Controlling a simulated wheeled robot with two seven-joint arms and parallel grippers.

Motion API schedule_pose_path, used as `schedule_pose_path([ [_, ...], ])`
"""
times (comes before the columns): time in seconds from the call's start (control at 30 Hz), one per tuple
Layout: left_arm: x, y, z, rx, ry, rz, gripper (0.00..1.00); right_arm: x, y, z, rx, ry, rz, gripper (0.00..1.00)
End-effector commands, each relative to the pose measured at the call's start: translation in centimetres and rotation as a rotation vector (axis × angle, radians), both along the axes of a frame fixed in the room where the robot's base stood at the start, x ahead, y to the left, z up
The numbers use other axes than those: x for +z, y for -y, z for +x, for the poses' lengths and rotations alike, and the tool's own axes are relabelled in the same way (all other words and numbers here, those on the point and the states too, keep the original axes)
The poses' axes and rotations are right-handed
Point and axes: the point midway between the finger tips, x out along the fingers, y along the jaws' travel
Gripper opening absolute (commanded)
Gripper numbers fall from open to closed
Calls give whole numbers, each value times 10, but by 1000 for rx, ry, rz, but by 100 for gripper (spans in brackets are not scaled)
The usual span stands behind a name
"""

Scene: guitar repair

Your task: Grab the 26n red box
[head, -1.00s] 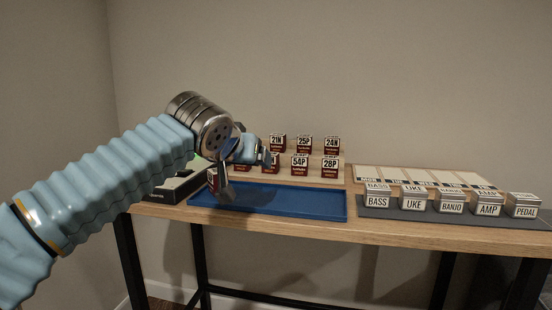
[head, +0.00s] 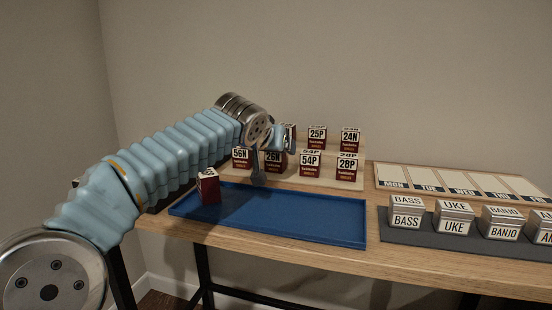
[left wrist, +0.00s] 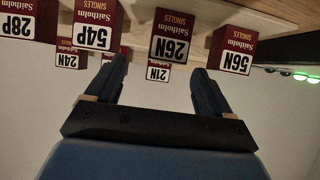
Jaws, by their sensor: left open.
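The 26N box (head: 274,158) is dark red with a white top label. It stands in the front row on the wooden stepped stand, between the 56N box (head: 241,156) and the 54P box (head: 309,163). My left gripper (head: 270,152) is open in front of it and partly covers it in the head view. In the left wrist view, which is upside down, the 26N box (left wrist: 174,38) lies ahead of the open fingers (left wrist: 160,78), slightly right of the middle of the gap. Nothing is between the fingers. My right gripper is not in view.
The 21N box (left wrist: 158,71) is behind; 25P (head: 317,137) and 24N (head: 350,138) share the back row. A red box (head: 208,186) stands at the left end of the mostly empty blue tray (head: 290,222). Metal-topped labelled blocks (head: 455,218) are at right.

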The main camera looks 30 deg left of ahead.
Motion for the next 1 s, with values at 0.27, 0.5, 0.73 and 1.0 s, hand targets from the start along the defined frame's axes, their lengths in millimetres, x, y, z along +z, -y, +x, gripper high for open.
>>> schedule_pose_path([
  [0.27,-15,-12,24,3,-3,2,82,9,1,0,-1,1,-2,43],
  [0.5,-30,-20,47,1,0,0,82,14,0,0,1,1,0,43],
  [0.73,-31,-20,47,0,1,-1,79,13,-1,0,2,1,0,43],
  [1.0,-30,-20,47,0,0,-1,37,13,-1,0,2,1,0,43],
])
